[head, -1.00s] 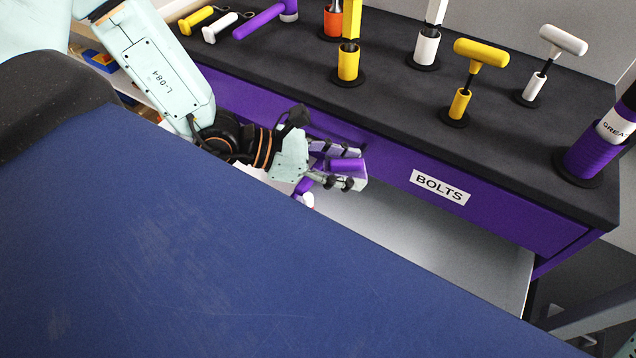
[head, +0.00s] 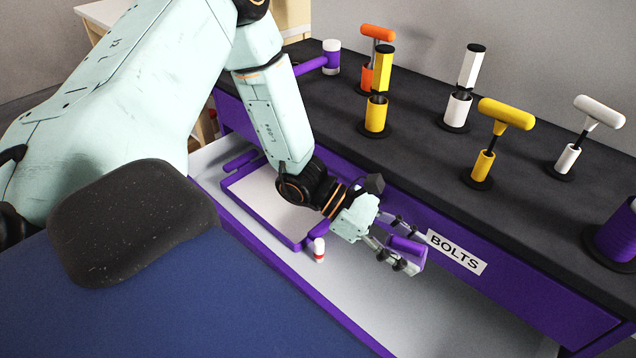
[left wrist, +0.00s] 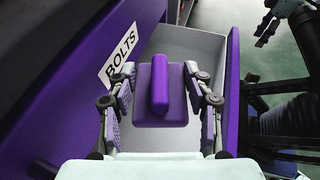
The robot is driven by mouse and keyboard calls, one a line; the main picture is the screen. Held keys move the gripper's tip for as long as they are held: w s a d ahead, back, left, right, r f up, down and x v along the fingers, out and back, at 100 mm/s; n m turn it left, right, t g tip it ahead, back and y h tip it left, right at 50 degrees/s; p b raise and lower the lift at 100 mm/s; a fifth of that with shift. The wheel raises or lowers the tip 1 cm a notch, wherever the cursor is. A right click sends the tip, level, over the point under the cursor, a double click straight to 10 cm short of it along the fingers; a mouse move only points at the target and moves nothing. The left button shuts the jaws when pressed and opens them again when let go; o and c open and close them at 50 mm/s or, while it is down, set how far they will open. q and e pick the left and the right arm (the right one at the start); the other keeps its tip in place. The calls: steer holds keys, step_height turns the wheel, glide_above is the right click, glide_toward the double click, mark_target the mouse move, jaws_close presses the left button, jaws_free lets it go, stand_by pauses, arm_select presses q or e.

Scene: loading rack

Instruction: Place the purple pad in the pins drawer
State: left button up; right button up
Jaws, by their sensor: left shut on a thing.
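The purple pad (head: 405,246), a block with a raised ridge, is between the fingers of my left gripper (head: 398,252), which is shut on it. In the left wrist view the pad (left wrist: 145,108) sits between both finger pairs, with its ridge up. The gripper is over an open drawer (head: 375,295) with a grey inside and purple edge, close to the purple front marked BOLTS (head: 456,252). The open drawer's own label is not visible, so I cannot tell whether it is the pins drawer.
A purple-edged tray or box (head: 268,200) lies in the drawer's left part beside a small white and red piece (head: 319,250). The drawer's right part is bare. Yellow (head: 483,165) and white (head: 592,120) T-handled tools stand on the dark top.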

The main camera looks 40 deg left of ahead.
arm_select(q)
steer(key=d+f+m+g, duration=0.1)
steer(key=d+m+g+b, duration=0.1)
steer(key=d, duration=0.1)
steer(key=s+d+f+m+g+b, duration=0.1)
steer(key=d+g, duration=0.1)
steer(key=shift+s+d+f, duration=0.1)
steer(key=shift+f, duration=0.25)
steer(key=b, duration=0.4)
glide_above(400, 324)
step_height(400, 324, down, 13)
steer(key=shift+f, duration=0.15)
steer(key=shift+d+f+m, duration=0.1)
steer(key=shift+f+m, duration=0.1)
steer(key=shift+m, duration=0.1)
steer(key=shift+f, duration=0.4)
step_height(400, 324, down, 4)
steer(key=shift+r+b, duration=0.1)
steer(key=shift+b, duration=0.55)
arm_select(e)
step_height(400, 324, down, 8)
steer(key=d, duration=0.1)
steer(key=shift+f, duration=0.2)
